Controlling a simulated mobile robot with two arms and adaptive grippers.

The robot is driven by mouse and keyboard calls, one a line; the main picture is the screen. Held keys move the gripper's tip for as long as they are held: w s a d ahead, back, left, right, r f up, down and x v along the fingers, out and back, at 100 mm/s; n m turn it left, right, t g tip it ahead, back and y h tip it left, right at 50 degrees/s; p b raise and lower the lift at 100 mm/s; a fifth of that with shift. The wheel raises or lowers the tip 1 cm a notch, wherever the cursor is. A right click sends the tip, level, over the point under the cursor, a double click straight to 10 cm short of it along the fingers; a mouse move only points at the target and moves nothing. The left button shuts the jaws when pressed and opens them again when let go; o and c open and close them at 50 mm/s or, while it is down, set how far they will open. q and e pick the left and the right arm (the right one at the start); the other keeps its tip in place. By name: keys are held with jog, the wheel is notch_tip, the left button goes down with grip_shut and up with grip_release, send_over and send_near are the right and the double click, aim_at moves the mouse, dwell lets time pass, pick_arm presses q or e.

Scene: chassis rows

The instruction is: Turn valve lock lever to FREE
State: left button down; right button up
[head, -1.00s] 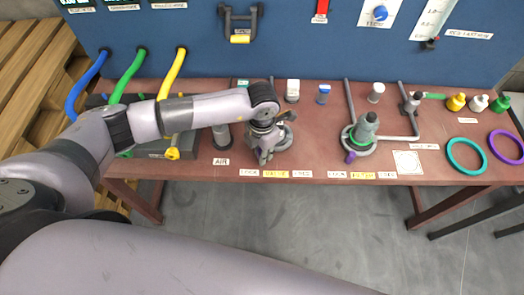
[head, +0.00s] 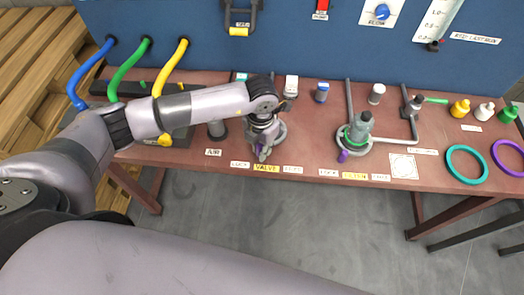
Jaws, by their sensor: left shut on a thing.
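The valve lock stands on the bench above the yellow VALVE label (head: 266,168), with a LOCK label (head: 240,164) to its left and a FREE label (head: 293,169) to its right. Its round grey base (head: 280,132) shows partly behind my left gripper (head: 262,148). The gripper points down over the front of the base and is shut on the lever, whose purple end (head: 259,149) shows between the fingers. The lever points toward the front, near the VALVE label. Most of the lever is hidden by the gripper. My right gripper is not in view.
A similar lock with a purple lever (head: 343,155) stands to the right, above its own labels. Blue, green and yellow hoses (head: 128,72) are at the left. Teal (head: 466,165) and purple rings lie at the right. A blue panel (head: 330,45) rises behind the bench.

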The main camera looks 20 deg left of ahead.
pick_arm(q)
jog(key=shift+d+n+b, duration=0.3)
jog(key=shift+d+n, duration=0.6)
jog(key=shift+d, duration=0.1)
jog(key=shift+w+d+n, duration=0.15)
jog(key=shift+d+n, duration=0.1)
jog(key=shift+n, duration=0.25)
jog(key=n, duration=0.1)
jog(key=d+n+b, duration=0.1)
jog(key=shift+w+d+n, duration=0.3)
jog(key=shift+w, duration=0.05)
jog(key=shift+w+d+n+b, duration=0.25)
jog(key=shift+d+n+b, duration=0.15)
jog(key=shift+n, duration=0.3)
jog(key=shift+w+d+n, duration=0.45)
jog(key=shift+d+n, duration=0.1)
jog(key=shift+n, duration=0.45)
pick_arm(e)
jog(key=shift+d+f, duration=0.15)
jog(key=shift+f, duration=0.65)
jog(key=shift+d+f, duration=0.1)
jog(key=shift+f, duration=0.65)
pick_arm(q)
jog(key=shift+r, duration=0.1)
jog(key=c, duration=1.5)
grip_release()
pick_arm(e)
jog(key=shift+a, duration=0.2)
